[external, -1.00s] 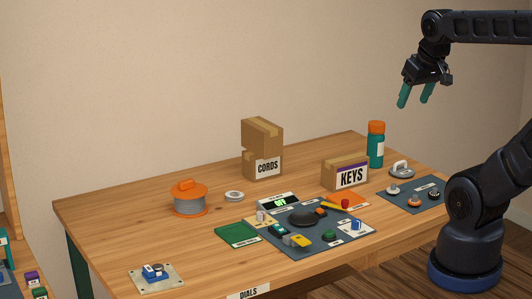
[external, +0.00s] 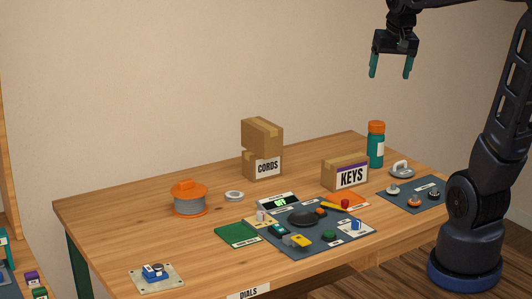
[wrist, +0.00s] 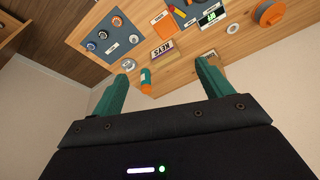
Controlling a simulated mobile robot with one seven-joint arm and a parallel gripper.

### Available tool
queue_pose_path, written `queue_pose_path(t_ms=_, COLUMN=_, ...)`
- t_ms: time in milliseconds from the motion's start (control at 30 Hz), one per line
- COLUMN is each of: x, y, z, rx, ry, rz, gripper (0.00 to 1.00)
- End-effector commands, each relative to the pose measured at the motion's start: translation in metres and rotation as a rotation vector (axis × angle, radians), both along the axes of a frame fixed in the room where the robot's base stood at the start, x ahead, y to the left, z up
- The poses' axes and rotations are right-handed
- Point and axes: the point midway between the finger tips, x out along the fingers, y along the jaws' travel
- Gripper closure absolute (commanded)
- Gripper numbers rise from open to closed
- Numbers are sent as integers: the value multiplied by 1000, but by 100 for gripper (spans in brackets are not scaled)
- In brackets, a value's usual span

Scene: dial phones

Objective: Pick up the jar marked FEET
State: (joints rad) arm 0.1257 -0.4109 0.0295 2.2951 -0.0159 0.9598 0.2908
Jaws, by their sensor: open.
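No marking that reads FEET can be made out. A teal jar with an orange cap and a pale label (external: 376,148) stands upright at the table's back right; its label is unreadable. It also shows in the wrist view (wrist: 146,78), between my finger lines and far beyond them. My gripper (external: 391,75) is open and empty, pointing down, high above the table's back right. Its two teal fingers also show in the wrist view (wrist: 162,72).
A KEYS box (external: 345,175) stands in front and left of the teal jar. A CORDS box stack (external: 262,150) is further left. A dark mat with knobs (external: 425,203) lies to the right. Bare wood (external: 120,225) shows at left.

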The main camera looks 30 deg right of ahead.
Motion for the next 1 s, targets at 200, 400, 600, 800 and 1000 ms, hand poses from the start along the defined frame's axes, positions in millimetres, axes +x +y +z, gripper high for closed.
queue_pose_path(t_ms=200, x=59, y=-25, z=-4, rx=30, ry=39, rz=-150, gripper=22)
queue_pose_path(t_ms=400, x=111, y=-52, z=-16, rx=58, ry=70, rz=-288, gripper=22)
queue_pose_path(t_ms=600, x=161, y=-82, z=-36, rx=85, ry=100, rz=-427, gripper=22)
queue_pose_path(t_ms=800, x=208, y=-117, z=-64, rx=113, ry=129, rz=-567, gripper=22)
queue_pose_path(t_ms=1000, x=250, y=-155, z=-100, rx=140, ry=157, rz=-708, gripper=22)
